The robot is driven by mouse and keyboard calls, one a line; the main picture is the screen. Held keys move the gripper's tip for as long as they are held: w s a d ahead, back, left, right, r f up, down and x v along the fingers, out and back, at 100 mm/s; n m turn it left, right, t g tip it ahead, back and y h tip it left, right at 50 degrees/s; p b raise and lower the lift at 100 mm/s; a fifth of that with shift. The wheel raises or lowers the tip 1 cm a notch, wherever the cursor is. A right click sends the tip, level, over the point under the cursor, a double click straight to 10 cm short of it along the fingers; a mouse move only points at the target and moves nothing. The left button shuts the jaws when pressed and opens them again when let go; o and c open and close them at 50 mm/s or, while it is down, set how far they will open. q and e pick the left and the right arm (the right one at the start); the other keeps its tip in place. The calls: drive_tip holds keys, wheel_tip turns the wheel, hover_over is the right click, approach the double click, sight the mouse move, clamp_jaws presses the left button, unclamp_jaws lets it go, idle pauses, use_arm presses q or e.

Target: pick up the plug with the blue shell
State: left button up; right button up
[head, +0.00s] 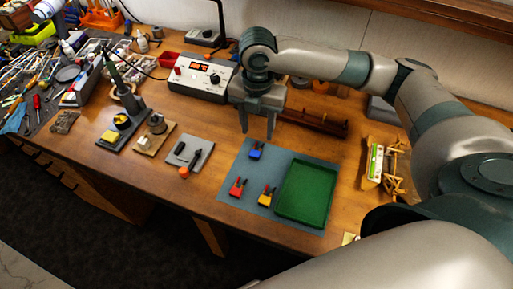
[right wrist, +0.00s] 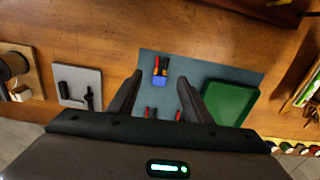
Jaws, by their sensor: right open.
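The plug with the blue shell (head: 256,151) lies on the grey-blue mat (head: 228,200), near its back edge. In the right wrist view the blue plug (right wrist: 160,78) lies between my open fingers, with red and dark prongs or leads on it. My right gripper (head: 258,136) points down above the back of the mat, open and empty, apart from the plug. A red plug (head: 238,188) and a yellow plug (head: 267,196) lie nearer the front of the mat. My left gripper is not in view.
A green tray (head: 306,193) sits on the mat's right side. A grey pad with black tools (head: 188,154) lies left of the mat. A wooden rack (head: 312,122) lies behind.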

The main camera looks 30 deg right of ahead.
sight(258, 147)
drive_tip(key=shift+f, duration=0.6)
drive_tip(key=shift+f, duration=0.1)
drive_tip(key=shift+s+f+p, duration=0.1)
drive_tip(key=shift+f+p, duration=0.15)
drive_tip(key=shift+p, duration=0.15)
drive_tip(key=f+p, duration=0.1)
drive_tip(key=f, duration=0.3)
drive_tip(key=shift+s+p, duration=0.2)
drive_tip(key=shift+p, duration=0.15)
drive_tip(key=shift+f, duration=0.25)
drive_tip(key=shift+c, duration=0.6)
drive_tip(key=c, duration=1)
